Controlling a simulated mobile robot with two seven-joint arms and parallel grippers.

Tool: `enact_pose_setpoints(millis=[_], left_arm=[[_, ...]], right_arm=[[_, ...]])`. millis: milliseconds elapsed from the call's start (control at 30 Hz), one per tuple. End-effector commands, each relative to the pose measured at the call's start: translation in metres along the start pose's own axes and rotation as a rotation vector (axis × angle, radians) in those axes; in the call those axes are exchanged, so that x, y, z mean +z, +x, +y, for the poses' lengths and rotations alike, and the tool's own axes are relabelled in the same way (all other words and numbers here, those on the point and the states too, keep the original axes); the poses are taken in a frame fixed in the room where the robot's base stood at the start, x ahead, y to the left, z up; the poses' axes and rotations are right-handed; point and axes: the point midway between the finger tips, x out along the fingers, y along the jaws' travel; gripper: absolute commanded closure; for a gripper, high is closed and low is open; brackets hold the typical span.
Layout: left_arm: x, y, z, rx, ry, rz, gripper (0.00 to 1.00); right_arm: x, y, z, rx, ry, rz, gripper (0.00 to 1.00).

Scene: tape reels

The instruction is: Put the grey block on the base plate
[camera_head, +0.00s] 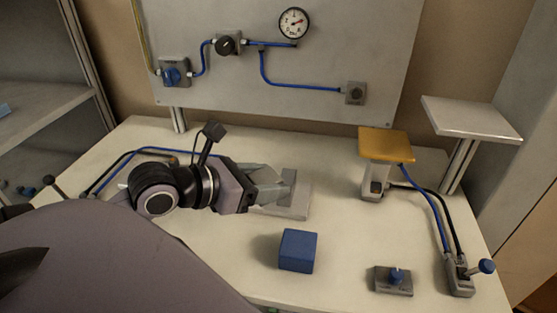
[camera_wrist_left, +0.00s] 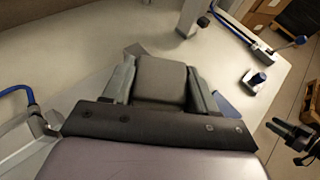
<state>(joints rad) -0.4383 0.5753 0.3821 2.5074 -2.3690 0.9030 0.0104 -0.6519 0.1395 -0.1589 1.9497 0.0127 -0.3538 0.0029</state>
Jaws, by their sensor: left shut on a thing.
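My left gripper (camera_head: 277,183) is shut on the grey block (camera_wrist_left: 160,80), which sits between its two fingers in the left wrist view. In the head view the fingers hide much of the block (camera_head: 289,181). The flat grey base plate (camera_head: 294,208) lies on the table, right under the gripper and block. I cannot tell whether the block touches the plate. A dark shape at the right edge of the left wrist view looks like my right gripper (camera_wrist_left: 292,140). Its jaws are unclear.
A blue block (camera_head: 298,251) stands in front of the plate. To the right are a yellow-topped stand (camera_head: 385,145), a blue-knobbed box (camera_head: 394,280) and a lever unit (camera_head: 461,276). A gauge panel (camera_head: 210,85) stands behind. The table's front middle is mostly clear.

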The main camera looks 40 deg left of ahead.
Motion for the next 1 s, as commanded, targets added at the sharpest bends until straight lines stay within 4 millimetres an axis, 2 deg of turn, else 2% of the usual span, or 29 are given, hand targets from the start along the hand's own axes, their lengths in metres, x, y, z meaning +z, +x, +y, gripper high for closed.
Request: enact_pose_setpoints(millis=[33,133,300,700,933,1000], left_arm=[[-0.004,0.005,0.003,0.002,0.007,-0.006,0.77],[0.001,0.009,0.010,0.007,0.006,-0.005,0.77],[0.018,0.033,0.039,0.006,0.001,0.000,0.77],[0.040,0.085,0.096,0.008,-0.001,-0.003,0.77],[0.051,0.111,0.124,0.006,-0.002,-0.004,0.77],[0.048,0.117,0.128,0.005,-0.003,0.001,0.77]], right_arm=[[0.013,0.010,0.000,0.000,0.000,-0.001,0.57],[0.022,0.016,0.000,-0.001,0.000,-0.002,0.57],[0.014,0.009,0.000,-0.001,-0.001,-0.005,0.57],[0.000,0.001,0.000,-0.001,-0.001,0.001,0.57],[-0.004,-0.002,0.000,-0.001,-0.001,0.002,0.57],[-0.005,-0.003,0.000,-0.001,-0.001,0.002,0.57]])
